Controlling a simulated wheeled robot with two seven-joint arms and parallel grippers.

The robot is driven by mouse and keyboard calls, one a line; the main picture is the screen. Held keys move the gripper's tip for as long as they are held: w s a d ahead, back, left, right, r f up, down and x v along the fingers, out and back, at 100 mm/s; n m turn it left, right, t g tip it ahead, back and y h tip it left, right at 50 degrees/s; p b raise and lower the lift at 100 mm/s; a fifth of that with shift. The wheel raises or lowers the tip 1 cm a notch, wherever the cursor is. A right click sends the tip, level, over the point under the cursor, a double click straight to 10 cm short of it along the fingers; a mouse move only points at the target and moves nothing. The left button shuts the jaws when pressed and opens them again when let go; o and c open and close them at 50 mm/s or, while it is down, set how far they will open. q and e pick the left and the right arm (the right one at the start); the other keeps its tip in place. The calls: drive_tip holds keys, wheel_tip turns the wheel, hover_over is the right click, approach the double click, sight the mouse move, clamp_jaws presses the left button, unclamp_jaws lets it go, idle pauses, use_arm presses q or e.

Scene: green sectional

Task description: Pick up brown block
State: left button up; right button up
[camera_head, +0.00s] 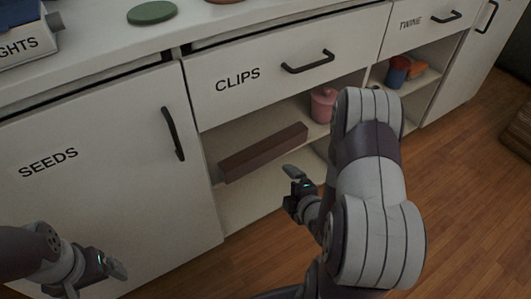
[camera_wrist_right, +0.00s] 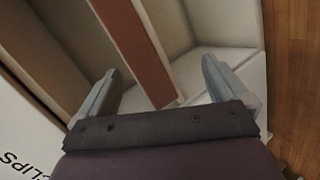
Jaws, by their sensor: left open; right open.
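The brown block (camera_head: 262,153) is a long bar lying on the open shelf below the CLIPS drawer. In the right wrist view the brown block (camera_wrist_right: 137,45) runs down between the two fingers, with its near end beyond them. My right gripper (camera_head: 296,181) is open and empty, just in front of the shelf near the block's right half; its fingers also show in the right wrist view (camera_wrist_right: 160,90). My left gripper (camera_head: 95,276) is at the lower left, in front of the SEEDS door, open and apart from the block.
The CLIPS drawer (camera_head: 262,84) with its handle is above the shelf. A pink jar (camera_head: 322,105) stands right of the block, partly hidden by my right arm. The SEEDS door (camera_head: 90,165) is to the left. Blue and orange items (camera_head: 398,72) sit in another cubby. Wooden floor is clear.

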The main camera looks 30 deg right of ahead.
sight(269, 155)
drive_tip(key=w+n+b, duration=0.1)
drive_tip(key=w+b, duration=0.1)
drive_tip(key=w, duration=0.2)
drive_tip(key=w+f+n+t+b, duration=0.1)
drive_tip(key=w+b, duration=0.1)
drive_tip(key=w, duration=0.2)
drive_tip(key=w+d+b, duration=0.1)
drive_tip(key=w+b, duration=0.1)
drive_tip(key=w, duration=0.3)
drive_tip(key=shift+f+n+t, duration=0.4)
drive_tip(key=shift+w, duration=0.15)
drive_tip(key=shift+r, duration=0.15)
drive_tip(key=c, duration=1)
